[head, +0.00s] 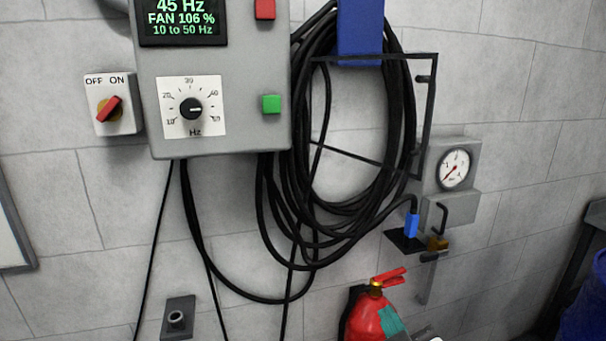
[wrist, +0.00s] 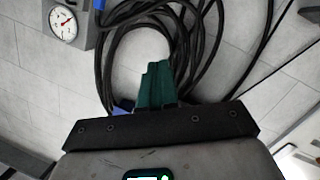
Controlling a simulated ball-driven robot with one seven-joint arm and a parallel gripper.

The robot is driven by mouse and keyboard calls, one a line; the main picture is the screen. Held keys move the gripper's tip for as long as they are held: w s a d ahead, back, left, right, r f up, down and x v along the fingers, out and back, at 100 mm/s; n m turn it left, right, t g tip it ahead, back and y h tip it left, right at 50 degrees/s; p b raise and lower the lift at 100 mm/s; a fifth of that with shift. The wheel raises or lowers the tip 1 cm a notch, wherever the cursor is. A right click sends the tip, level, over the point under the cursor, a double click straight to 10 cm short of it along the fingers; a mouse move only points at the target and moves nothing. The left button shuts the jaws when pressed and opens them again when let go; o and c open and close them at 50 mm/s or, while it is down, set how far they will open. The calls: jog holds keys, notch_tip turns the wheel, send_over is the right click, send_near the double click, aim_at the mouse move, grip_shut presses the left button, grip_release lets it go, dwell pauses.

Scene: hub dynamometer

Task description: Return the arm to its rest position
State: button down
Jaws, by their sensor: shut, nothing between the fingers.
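My gripper (wrist: 157,78) shows in the wrist view with its green fingers together and nothing between them. Its dark mount spans the bottom of that view. In the head view, the teal fingertips of my gripper (head: 389,318) show at the bottom edge, in front of the red fire extinguisher (head: 368,319). Most of my arm is outside the head view. In the wrist view the fingers overlap the coiled black cable (wrist: 113,55); I cannot tell how far off it is.
A grey control box (head: 245,75) showing 45 Hz, a rotary switch (head: 110,108) and the cable coil (head: 300,215) on a dark bracket are on the wall. A pressure gauge (head: 455,168) is at the right. A blue barrel-like object (head: 588,305) stands at the far right.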

jog(key=s+d+f+m+g+h, duration=0.15)
jog(key=s+d+f+g, duration=0.35)
jog(key=f, duration=0.5)
jog(key=s+d+f+m+g, duration=0.3)
jog(key=s+d+f, duration=0.25)
jog(key=f, duration=0.35)
jog(key=s+d+f+m+g, duration=0.1)
jog(key=s+f+g, duration=0.2)
jog(key=s, duration=0.7)
jog(key=s+d+f+m+g, duration=0.2)
jog(key=s+f+g, duration=0.2)
jog(key=s+f, duration=0.3)
jog(key=s, duration=0.2)
jog(key=shift+s+d+f, duration=0.2)
jog(key=shift+s+f, duration=0.2)
